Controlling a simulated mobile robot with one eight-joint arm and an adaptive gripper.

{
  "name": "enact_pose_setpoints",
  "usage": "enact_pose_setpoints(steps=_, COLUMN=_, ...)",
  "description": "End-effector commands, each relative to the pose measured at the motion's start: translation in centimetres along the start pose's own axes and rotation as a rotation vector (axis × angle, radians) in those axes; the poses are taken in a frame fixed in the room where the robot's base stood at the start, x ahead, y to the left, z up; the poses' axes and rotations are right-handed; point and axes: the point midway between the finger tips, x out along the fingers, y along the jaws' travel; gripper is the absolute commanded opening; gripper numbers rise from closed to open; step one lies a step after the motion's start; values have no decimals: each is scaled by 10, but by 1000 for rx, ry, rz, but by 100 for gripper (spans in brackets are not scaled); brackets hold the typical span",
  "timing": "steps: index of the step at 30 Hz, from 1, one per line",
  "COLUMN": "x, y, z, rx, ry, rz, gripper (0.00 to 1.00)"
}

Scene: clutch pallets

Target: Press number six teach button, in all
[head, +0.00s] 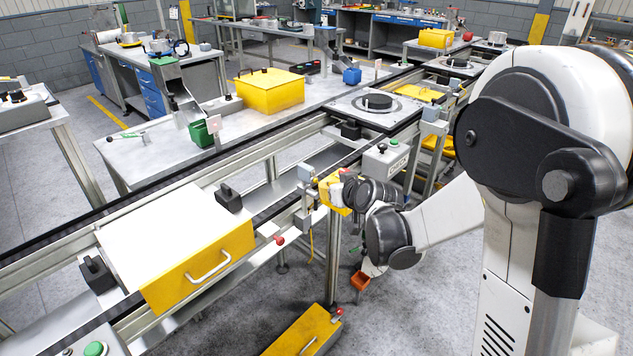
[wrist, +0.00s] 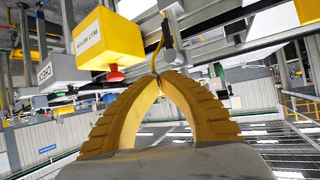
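No button marked as number six or as a teach button can be made out. A grey control box (head: 384,160) with a green and a dark button stands beyond my wrist by the conveyor. A yellow box with dark lettering (wrist: 105,38) and a red mushroom button (wrist: 115,73) is at upper left in the wrist view; its lettering is inverted. My gripper (wrist: 157,76) has both yellow ribbed fingers meeting at the tips, with nothing seen between them. The tips are to the right of the red button in that picture, apart from it. In the head view my wrist largely hides the gripper.
A grey lettered box (wrist: 60,68) is left of the yellow one. Another yellow box (head: 305,332) lies low in front. A control box with a green button (head: 95,349) is at bottom left.

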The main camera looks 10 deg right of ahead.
Motion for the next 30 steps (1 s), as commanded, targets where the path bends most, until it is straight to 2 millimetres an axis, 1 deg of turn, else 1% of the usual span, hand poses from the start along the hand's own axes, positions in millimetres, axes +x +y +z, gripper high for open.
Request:
enact_pose_setpoints(steps=17, x=0, y=0, z=0, rx=0, ry=0, rz=0, gripper=0)
enact_pose_setpoints(steps=25, x=6, y=-3, z=-3, rx=-1, ry=0, rz=0, gripper=0)
enact_pose_setpoints(steps=30, x=7, y=-4, z=-4, rx=-1, ry=0, rz=0, gripper=0)
